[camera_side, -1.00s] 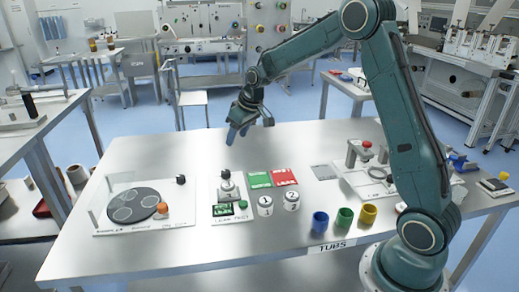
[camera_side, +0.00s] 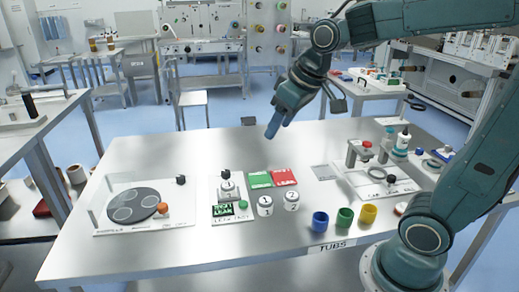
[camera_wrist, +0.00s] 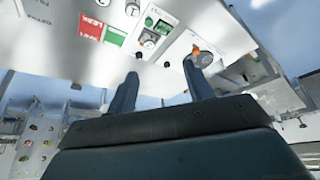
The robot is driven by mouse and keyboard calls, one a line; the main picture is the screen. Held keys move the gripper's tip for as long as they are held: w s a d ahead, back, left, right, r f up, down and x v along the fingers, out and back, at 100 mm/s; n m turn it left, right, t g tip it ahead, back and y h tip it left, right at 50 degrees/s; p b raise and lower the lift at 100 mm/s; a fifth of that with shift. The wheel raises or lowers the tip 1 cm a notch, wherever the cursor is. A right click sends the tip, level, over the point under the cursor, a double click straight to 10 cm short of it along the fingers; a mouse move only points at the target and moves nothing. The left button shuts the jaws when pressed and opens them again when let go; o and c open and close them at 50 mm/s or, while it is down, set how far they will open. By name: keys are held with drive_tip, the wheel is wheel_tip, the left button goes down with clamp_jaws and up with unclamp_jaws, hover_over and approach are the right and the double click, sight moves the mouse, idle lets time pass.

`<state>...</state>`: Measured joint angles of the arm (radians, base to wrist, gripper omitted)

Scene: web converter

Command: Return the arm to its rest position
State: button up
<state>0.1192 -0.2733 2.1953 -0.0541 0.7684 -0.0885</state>
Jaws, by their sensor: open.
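My gripper (camera_side: 274,128) is in the air above the back part of the steel table (camera_side: 150,250), clear of everything on it. Its blue fingertips point down. In the wrist view the two fingers of my gripper (camera_wrist: 160,88) stand apart with nothing between them.
On the table are a plate with a dark disc (camera_side: 133,205), a leak test unit (camera_side: 226,190), green (camera_side: 260,180) and red (camera_side: 286,177) pads, numbered white cylinders (camera_side: 265,206), and blue (camera_side: 320,222), green (camera_side: 345,217) and yellow (camera_side: 368,213) tubs. A press-like stand (camera_side: 360,152) is at right.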

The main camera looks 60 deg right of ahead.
drive_tip(key=s+a+f, duration=0.1)
drive_tip(key=s+a, duration=0.1)
drive_tip(key=s, duration=1.2)
drive_tip(key=shift+a+f, duration=0.3)
drive_tip(key=shift+a, duration=0.05)
